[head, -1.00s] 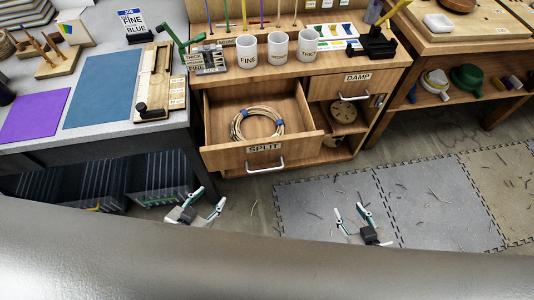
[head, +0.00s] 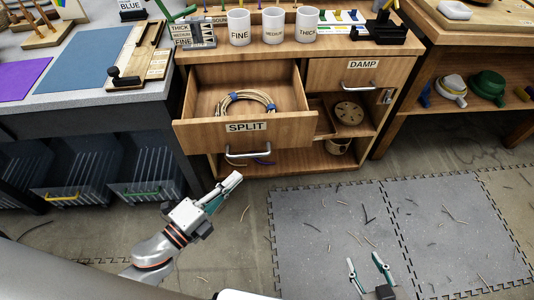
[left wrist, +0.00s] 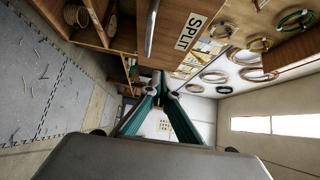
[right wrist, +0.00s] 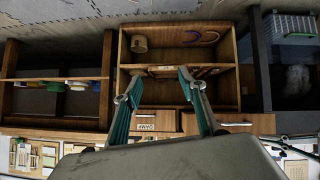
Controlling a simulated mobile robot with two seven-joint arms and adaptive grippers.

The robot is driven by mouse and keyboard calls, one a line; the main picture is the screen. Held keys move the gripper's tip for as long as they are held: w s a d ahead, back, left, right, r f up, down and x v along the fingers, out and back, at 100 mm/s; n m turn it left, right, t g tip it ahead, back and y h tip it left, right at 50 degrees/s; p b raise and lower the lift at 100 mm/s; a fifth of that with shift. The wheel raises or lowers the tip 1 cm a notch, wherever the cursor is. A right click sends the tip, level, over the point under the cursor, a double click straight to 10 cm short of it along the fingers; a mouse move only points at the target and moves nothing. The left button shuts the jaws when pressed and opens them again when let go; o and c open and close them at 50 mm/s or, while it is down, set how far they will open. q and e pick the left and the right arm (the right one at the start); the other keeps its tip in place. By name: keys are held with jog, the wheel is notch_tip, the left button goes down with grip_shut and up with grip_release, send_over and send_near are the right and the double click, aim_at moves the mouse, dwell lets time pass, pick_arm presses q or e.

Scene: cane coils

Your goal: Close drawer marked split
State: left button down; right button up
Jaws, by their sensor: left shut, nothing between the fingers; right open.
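The drawer marked SPLIT (head: 280,131) is pulled out of the wooden bench, with a coil of cane (head: 233,98) inside. Its metal handle (head: 248,154) is on the front below the label; the label and handle also show in the left wrist view (left wrist: 189,31). My left gripper (head: 232,182) is shut and empty, a little below and in front of the handle, apart from it. My right gripper (head: 368,262) is open and empty, low over the floor mat at the right. It also shows in the right wrist view (right wrist: 158,88), facing the bench.
The drawer marked DAMP (head: 361,74) is closed, right of SPLIT. Open shelves below it hold a round coil (head: 350,112). Cups marked FINE (head: 239,27), MEDIUM and THICK stand on top. Wire baskets (head: 148,183) sit under the left table. The floor mat (head: 330,225) is clear except for scraps.

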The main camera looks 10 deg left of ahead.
pick_arm(q)
jog(key=p, duration=0.1)
send_near(267, 137)
jog(key=s+d, duration=0.1)
jog(key=d, duration=0.1)
jog(key=x, duration=0.3)
jog(key=shift+d+r, duration=0.2)
jog(key=shift+d, duration=0.1)
jog(key=shift+w+a+f, duration=0.1)
jog(key=shift+w+a, duration=0.1)
jog(key=shift+w, duration=0.3)
jog(key=shift+w+a, duration=0.15)
jog(key=shift+w, duration=0.4)
jog(key=shift+w+a, duration=0.2)
jog(key=shift+w, duration=0.5)
pick_arm(e)
jog(key=shift+s, duration=0.1)
pick_arm(q)
jog(key=shift+w, duration=0.1)
